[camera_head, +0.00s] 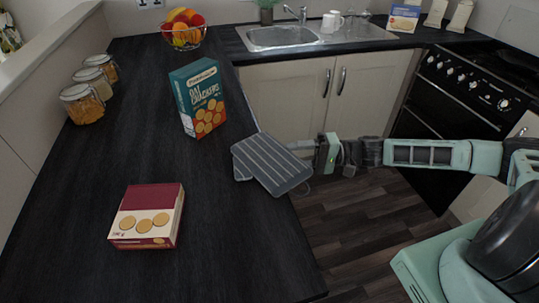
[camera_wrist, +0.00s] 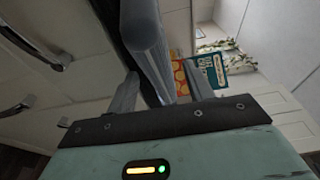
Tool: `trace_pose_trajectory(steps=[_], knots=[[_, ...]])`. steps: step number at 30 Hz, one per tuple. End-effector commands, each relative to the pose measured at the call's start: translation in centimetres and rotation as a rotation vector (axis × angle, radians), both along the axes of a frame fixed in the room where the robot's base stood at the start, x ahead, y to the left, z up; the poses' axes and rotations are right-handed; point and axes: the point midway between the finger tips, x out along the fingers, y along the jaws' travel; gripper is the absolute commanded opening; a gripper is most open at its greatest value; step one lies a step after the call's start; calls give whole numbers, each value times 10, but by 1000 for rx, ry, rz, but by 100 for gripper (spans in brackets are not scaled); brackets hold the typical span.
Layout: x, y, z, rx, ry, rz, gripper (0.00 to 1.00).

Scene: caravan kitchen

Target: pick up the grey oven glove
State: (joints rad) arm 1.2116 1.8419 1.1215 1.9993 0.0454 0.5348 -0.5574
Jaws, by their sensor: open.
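The grey oven glove (camera_head: 270,164), with pale stripes, lies at the right edge of the dark counter in the head view, partly over the edge. My gripper (camera_head: 311,160) is just right of it, reaching in from the right beyond the counter edge. In the wrist view the glove (camera_wrist: 147,45) appears as a thick grey slab seen edge-on, extending down between the two fingers of my gripper (camera_wrist: 158,88). The jaws are open around its near edge. The fingertips are partly hidden, and I cannot tell whether either finger touches the glove.
A teal cracker box (camera_head: 199,98) stands upright behind the glove; it also shows in the wrist view (camera_wrist: 207,72). A red and cream biscuit box (camera_head: 146,216) lies front left. Jars (camera_head: 84,103), a fruit bowl (camera_head: 184,36) and a sink (camera_head: 283,38) are farther off. Cupboards (camera_head: 325,90) stand behind my gripper.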

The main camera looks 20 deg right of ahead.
Motion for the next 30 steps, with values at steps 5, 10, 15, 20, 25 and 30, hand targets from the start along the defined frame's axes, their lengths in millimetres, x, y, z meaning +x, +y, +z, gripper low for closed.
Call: trace_pose_trajectory(steps=[5, 10, 15, 20, 25, 30], knots=[[4, 18, 1, -1, -1, -1, 52], [4, 19, 0, -2, -1, -2, 52], [4, 19, 0, -2, -1, -2, 27], [4, 19, 0, -2, -1, -1, 1], [4, 19, 0, -2, -1, -1, 1], [4, 19, 4, -2, -1, 0, 1]])
